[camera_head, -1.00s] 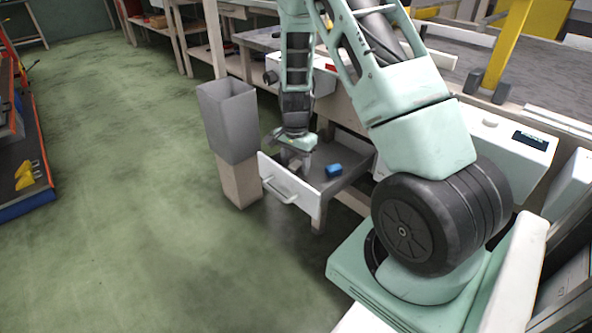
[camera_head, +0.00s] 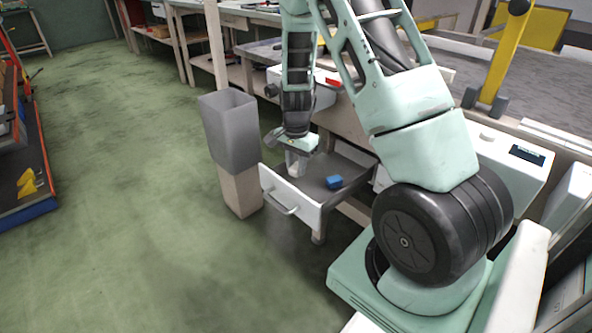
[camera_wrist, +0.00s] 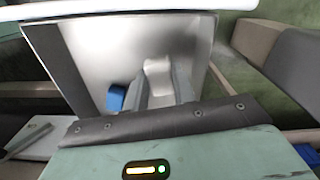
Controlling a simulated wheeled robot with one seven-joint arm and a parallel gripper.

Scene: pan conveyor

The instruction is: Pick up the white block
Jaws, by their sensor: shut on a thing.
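The white block (camera_wrist: 158,80) is between the two fingers of my gripper in the wrist view. My gripper (camera_wrist: 162,92) is shut on it, over the open drawer (camera_wrist: 195,40). In the head view my gripper (camera_head: 296,165) points down into the drawer (camera_head: 322,192) near its front left part. The block is mostly hidden there by the fingers. I cannot tell whether the block touches the drawer floor.
A blue block (camera_head: 333,182) lies in the drawer to the right of my gripper; it also shows in the wrist view (camera_wrist: 116,98). A grey bin (camera_head: 230,135) on a wooden stand (camera_head: 240,190) is left of the drawer. The green floor in front is clear.

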